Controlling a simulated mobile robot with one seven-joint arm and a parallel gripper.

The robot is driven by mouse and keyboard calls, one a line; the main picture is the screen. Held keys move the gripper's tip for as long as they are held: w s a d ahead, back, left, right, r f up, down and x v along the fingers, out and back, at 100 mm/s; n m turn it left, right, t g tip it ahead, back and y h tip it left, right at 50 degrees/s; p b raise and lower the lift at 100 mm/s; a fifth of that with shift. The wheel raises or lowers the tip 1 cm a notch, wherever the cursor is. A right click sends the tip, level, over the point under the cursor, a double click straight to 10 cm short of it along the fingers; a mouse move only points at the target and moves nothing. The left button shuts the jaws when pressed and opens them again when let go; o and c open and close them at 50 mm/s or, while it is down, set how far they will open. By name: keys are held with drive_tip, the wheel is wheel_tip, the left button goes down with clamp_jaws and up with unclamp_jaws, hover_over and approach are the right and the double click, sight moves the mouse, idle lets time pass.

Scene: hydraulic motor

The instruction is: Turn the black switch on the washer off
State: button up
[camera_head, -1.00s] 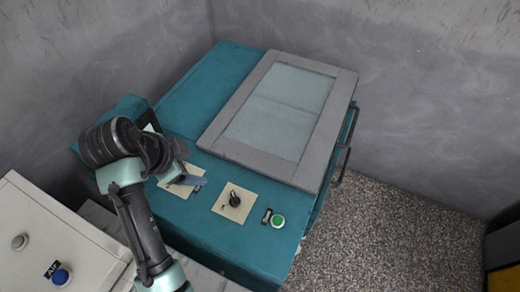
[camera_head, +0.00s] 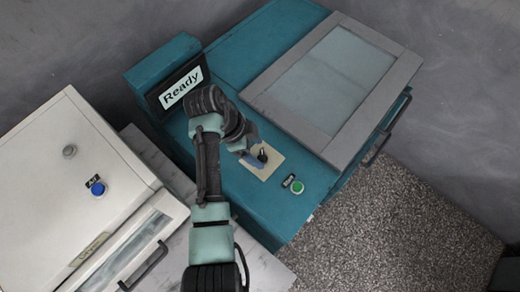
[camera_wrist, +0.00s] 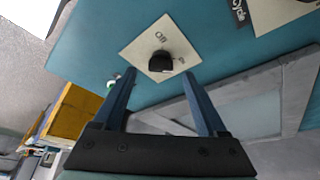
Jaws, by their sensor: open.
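The black switch (camera_head: 263,155) is a small knob on a cream square plate (camera_head: 266,170) on top of the teal washer (camera_head: 225,185). My gripper (camera_head: 252,142) is beside the knob and partly covers the plate in the head view. In the wrist view the black switch (camera_wrist: 161,62) shows between and just beyond the blue fingertips of my gripper (camera_wrist: 158,78). The fingers are apart with nothing between them. I cannot tell whether a finger touches the knob.
A "Ready" display (camera_head: 181,88) stands behind my arm. A green button (camera_head: 297,187) is right of the switch plate. A grey-framed lid (camera_head: 275,100) lies on the washer. A white cabinet (camera_head: 60,190) with a blue button stands at the left. Speckled floor (camera_head: 390,215) is open at the right.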

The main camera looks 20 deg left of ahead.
sight(262, 158)
drive_tip(key=shift+x, duration=1.2)
clamp_jaws()
